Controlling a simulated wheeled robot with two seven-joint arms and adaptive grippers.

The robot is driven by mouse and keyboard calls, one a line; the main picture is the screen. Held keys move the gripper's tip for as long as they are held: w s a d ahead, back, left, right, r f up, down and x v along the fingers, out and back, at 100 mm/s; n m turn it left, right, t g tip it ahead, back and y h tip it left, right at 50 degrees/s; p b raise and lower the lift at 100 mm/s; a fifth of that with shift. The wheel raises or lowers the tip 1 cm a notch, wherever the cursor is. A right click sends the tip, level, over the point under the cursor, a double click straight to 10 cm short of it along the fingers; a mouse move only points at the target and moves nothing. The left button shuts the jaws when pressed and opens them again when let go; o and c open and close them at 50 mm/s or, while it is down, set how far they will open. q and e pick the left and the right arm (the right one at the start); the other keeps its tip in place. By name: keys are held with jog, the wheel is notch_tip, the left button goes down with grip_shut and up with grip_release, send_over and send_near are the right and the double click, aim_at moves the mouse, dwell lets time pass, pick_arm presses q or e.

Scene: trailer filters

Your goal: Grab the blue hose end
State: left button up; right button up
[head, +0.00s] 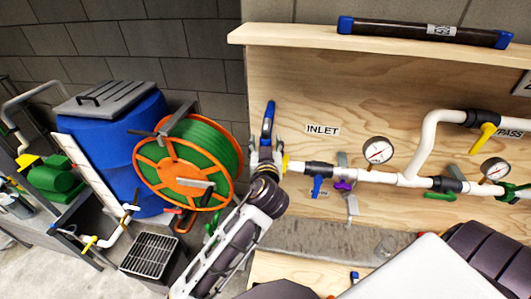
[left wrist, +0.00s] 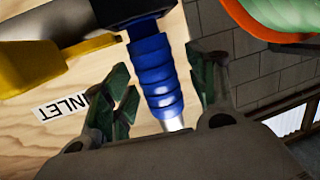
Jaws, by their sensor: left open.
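The blue hose end (head: 268,122) stands upright in front of the wooden panel, left of the INLET label. In the left wrist view the blue ribbed hose end (left wrist: 155,72) lies between the spread fingers, with a bright metal tip pointing toward the palm. My left gripper (head: 265,155) is just below the hose end in the head view, and it is open. In the left wrist view its green-padded fingers (left wrist: 164,88) stand either side of the hose end, with a visible gap on each side. My right gripper is not in view.
An orange reel with green hose (head: 215,142) and a blue barrel (head: 115,140) stand left of my left gripper. The panel (head: 350,95) carries white pipes (head: 385,178), gauges (head: 377,150) and coloured valves. A dark blue-capped filter (head: 420,30) lies on the top ledge.

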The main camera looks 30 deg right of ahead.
pick_arm(q)
jog(key=shift+c, duration=0.3)
jog(key=c, duration=1.2)
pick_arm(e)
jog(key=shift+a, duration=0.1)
pick_arm(q)
jog(key=shift+o, duration=0.2)
jog(key=shift+r, duration=0.2)
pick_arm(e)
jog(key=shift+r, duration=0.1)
